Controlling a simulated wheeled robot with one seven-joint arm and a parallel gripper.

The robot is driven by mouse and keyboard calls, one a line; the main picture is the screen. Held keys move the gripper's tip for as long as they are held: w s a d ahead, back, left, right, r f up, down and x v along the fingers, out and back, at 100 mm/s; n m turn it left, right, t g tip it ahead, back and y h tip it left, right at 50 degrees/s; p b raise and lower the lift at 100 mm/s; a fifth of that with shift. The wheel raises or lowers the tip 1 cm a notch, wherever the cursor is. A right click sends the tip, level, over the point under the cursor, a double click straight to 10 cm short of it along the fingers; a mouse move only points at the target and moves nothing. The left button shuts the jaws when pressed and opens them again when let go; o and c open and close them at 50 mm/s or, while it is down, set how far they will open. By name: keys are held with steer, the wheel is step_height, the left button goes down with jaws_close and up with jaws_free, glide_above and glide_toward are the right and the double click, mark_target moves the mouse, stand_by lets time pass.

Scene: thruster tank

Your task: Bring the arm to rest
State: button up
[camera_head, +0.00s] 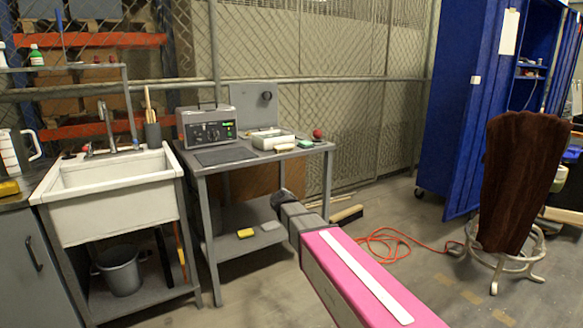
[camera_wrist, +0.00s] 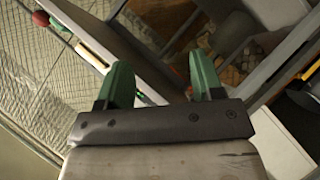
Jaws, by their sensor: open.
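My arm, pink with a white strip, reaches from the lower right of the head view toward the grey bench (camera_head: 255,152). My gripper (camera_head: 281,197) is at its far end, in front of the bench's right side, small and dark there. In the wrist view my gripper (camera_wrist: 158,75) shows two green fingers set apart, with nothing between them. It holds nothing. The bench edge lies beyond the fingers in that view; I cannot tell the exact gap.
A tester box (camera_head: 209,127), a white tray (camera_head: 272,139) and a red ball (camera_head: 317,134) stand on the bench. A white sink (camera_head: 112,199) is at left. A brown-covered stool (camera_head: 512,190) and orange cord (camera_head: 390,240) are at right. Open floor lies around the cord.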

steer(key=s+d+f+m+g+h, duration=0.1)
steer(key=s+d+f+m+g, duration=0.2)
steer(key=s+d+f, duration=0.4)
steer(key=s+d+f+m+g+h, duration=0.1)
steer(key=s+d+f+m+g, duration=0.35)
steer(key=d, duration=0.45)
steer(key=s+d+f+m+g, duration=0.2)
steer(key=s+d+f, duration=0.1)
steer(key=s, duration=0.6)
steer(key=s+d+f+m+g+y, duration=0.1)
steer(key=s+d+f+m+g, duration=0.1)
steer(key=s, duration=0.7)
steer(key=shift+d+f+m+g+y, duration=0.35)
steer(key=shift+d+f+g, duration=0.1)
steer(key=shift+d+f, duration=0.5)
